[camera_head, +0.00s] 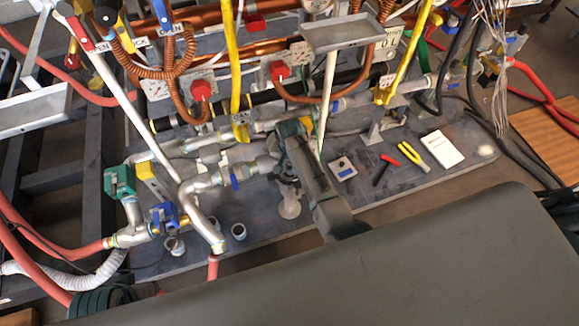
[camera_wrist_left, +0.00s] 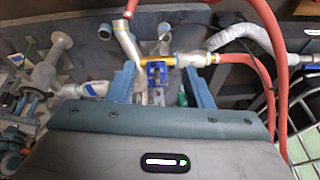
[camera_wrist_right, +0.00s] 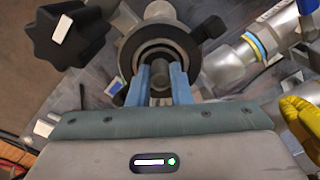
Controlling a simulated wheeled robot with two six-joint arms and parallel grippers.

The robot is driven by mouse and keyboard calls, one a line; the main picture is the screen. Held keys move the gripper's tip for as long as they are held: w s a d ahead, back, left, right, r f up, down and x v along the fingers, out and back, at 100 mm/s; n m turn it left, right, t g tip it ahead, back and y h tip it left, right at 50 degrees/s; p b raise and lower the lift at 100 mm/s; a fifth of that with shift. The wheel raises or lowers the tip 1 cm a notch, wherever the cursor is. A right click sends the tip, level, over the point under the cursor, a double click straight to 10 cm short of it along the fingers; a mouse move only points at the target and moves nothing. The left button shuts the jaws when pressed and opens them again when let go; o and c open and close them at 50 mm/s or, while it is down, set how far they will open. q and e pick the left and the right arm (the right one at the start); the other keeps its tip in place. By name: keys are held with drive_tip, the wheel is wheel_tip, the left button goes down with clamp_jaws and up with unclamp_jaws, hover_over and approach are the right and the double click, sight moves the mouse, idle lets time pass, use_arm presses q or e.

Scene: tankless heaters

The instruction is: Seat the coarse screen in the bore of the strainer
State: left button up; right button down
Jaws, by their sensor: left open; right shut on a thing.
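The strainer (camera_wrist_right: 161,42) shows in the right wrist view as a dark round ring with a lighter bore. My right gripper (camera_wrist_right: 161,74) is shut on a small grey cylindrical piece, seemingly the coarse screen (camera_wrist_right: 160,70). The piece lines up with the bore; its far end and its depth there are hidden. In the head view my right gripper (camera_head: 290,150) is over the pipe run, and its wrist hides most of the strainer. My left gripper (camera_wrist_left: 160,72) is open and empty in the left wrist view, with a blue valve (camera_wrist_left: 157,72) beyond its fingers.
A black star-shaped knob (camera_wrist_right: 65,35) is close left of the strainer. Two small cups (camera_head: 238,231) (camera_head: 174,247) stand on the grey board. Yellow-handled pliers (camera_head: 413,157), a red-handled tool (camera_head: 385,168) and a white card (camera_head: 442,149) lie right. Pipes and hoses crowd the left.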

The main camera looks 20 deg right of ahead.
drive_tip(key=c, duration=1.3)
unclamp_jaws()
drive_tip(key=shift+f, duration=0.1)
use_arm(q)
drive_tip(key=shift+r, duration=0.1)
use_arm(e)
drive_tip(key=shift+r, duration=0.5)
use_arm(q)
drive_tip(key=s+p+x, duration=0.1)
drive_tip(key=p+x, duration=0.1)
drive_tip(key=x, duration=0.5)
drive_tip(key=shift+f+g, duration=0.4)
drive_tip(key=shift+f, duration=0.05)
use_arm(e)
wheel_tip(320, 180, up, 11)
drive_tip(key=shift+r, duration=0.15)
